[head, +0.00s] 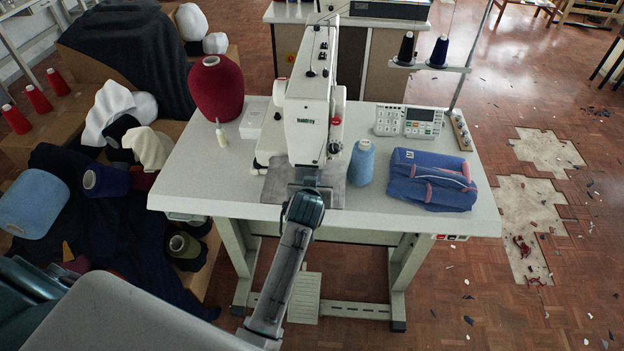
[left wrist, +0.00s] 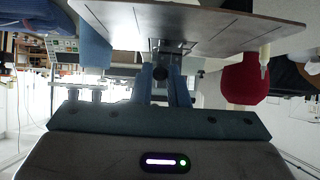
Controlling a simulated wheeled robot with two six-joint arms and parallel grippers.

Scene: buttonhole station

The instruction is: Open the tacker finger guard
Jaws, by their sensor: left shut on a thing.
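The tacker (head: 308,110) is a white sewing machine on the pale table, with a grey metal plate (head: 350,194) below its head. My left gripper (left wrist: 166,78) is at the front of the machine, under the head. Its two blue-grey fingers are shut on a small dark round piece (left wrist: 161,76), which appears to be part of the finger guard. In the head view my left wrist hides the fingertips and most of the guard, so I cannot tell how far open the guard stands. The left wrist view is upside down. My right gripper is not in view.
A blue thread cone (head: 361,162) stands close right of the machine head, with folded blue fabric (head: 431,180) and a control panel (head: 408,121) beyond. A red cone (head: 216,88), small bottle (head: 221,134) and white box (head: 252,122) stand on the left. The table's front-left top is clear.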

